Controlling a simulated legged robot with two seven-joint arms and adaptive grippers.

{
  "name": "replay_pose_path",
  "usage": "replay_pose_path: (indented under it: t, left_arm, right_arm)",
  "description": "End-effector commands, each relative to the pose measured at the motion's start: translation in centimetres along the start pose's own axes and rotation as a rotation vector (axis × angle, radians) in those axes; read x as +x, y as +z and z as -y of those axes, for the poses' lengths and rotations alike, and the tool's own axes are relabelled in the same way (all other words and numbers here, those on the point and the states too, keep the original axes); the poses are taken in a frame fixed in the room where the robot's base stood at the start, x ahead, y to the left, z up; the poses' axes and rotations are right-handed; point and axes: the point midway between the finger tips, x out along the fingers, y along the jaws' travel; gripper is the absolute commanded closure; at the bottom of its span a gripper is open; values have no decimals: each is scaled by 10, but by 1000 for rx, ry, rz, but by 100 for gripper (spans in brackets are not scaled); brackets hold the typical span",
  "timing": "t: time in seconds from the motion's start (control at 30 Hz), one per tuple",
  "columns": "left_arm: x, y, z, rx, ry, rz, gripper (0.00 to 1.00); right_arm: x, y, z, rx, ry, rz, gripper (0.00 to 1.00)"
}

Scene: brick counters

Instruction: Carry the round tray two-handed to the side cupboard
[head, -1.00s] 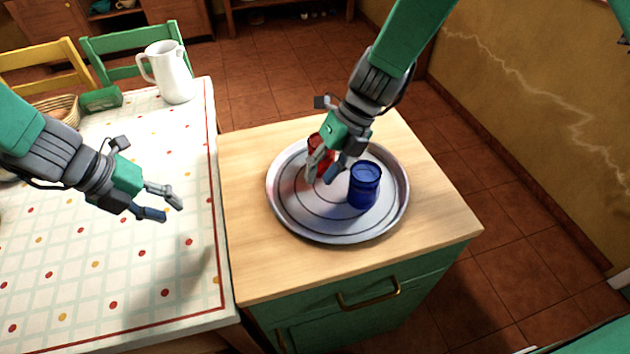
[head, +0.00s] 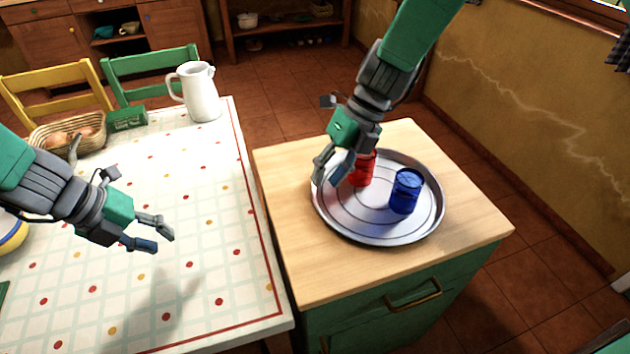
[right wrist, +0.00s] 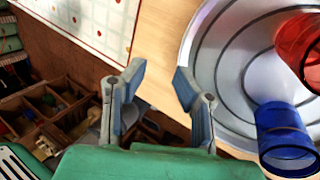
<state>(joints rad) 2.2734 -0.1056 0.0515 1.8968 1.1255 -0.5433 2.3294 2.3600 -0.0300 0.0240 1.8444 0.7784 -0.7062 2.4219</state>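The round metal tray (head: 350,222) lies on the wooden top of the green side cupboard (head: 300,270). A red cup (head: 363,170) and a blue cup (head: 405,192) stand on it. My right gripper (head: 329,172) is open and empty above the tray's left part, beside the red cup. In the right wrist view, the open fingers (right wrist: 158,85) show with the tray (right wrist: 212,75), the red cup (right wrist: 300,45) and the blue cup (right wrist: 284,135) to their right. My left gripper (head: 160,238) is open and empty above the tablecloth.
The table (head: 200,310) with a checked cloth stands left of the cupboard. A white jug (head: 200,95), a green box (head: 127,118) and a basket (head: 85,135) are at its far end. Green and yellow chairs stand behind. Bare wood surrounds the tray.

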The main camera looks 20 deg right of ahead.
Motion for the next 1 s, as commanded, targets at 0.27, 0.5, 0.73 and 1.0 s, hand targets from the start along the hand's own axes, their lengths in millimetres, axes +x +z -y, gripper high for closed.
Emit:
replay_pose_path:
  t: [0.27, 0.5, 0.73, 1.0]
  left_arm:
    - [0, 0, 0, -1, 0, -1, 74]
    - [0, 0, 0, -1, 0, -1, 74]
    - [0, 0, 0, 0, 0, -1, 74]
    - [0, 0, 0, 0, 0, -1, 74]
  right_arm:
    - [-51, 2, 3, -1, -2, 2, 74]
    - [-64, 1, 4, 0, -2, -1, 74]
    - [-64, 1, 4, 0, -2, -1, 74]
    - [-64, 1, 4, 0, -2, -1, 74]
